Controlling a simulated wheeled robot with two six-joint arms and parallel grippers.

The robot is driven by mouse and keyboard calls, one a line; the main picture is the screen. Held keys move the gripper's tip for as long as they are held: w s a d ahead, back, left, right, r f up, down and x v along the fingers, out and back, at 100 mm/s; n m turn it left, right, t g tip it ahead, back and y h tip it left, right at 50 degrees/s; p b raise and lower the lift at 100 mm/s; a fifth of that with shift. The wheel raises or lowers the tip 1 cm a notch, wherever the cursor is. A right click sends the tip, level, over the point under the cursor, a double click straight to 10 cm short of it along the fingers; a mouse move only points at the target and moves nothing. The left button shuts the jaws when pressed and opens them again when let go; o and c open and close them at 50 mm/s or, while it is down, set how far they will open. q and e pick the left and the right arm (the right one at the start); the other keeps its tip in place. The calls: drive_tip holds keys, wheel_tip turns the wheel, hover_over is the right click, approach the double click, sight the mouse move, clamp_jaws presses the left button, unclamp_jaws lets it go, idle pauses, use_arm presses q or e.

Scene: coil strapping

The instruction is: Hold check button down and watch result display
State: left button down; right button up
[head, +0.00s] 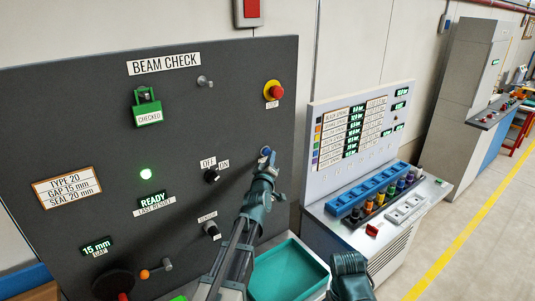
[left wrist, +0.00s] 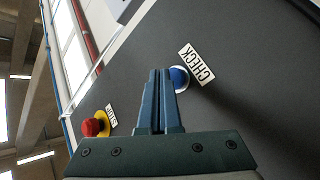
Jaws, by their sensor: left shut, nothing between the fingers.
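The check button (left wrist: 179,78) is blue with a pale rim, beside a white CHECK label (left wrist: 196,66) on the dark panel. My left gripper (left wrist: 160,72) is shut and empty, its fingertips at the button and overlapping it in the left wrist view. In the head view my left gripper (head: 267,160) reaches the blue button from below and partly hides it. I cannot tell whether the button is pressed in.
A red stop button (head: 274,91) on a yellow base is above the check button. An OFF/ON knob (head: 211,175) and a sensor knob (head: 211,230) are left of my arm. A teal tray (head: 290,272) is below. A console (head: 362,150) stands at right.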

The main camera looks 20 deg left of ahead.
use_arm(q)
drive_tip(key=shift+w+a, duration=0.45)
drive_tip(key=shift+a, duration=0.15)
idle(0.8)
idle(0.9)
drive_tip(key=shift+s+d, duration=0.6)
drive_tip(key=shift+d, duration=0.1)
drive_tip(key=s+d, duration=0.1)
drive_tip(key=d, duration=0.1)
drive_tip(key=s+d, duration=0.2)
idle(0.5)
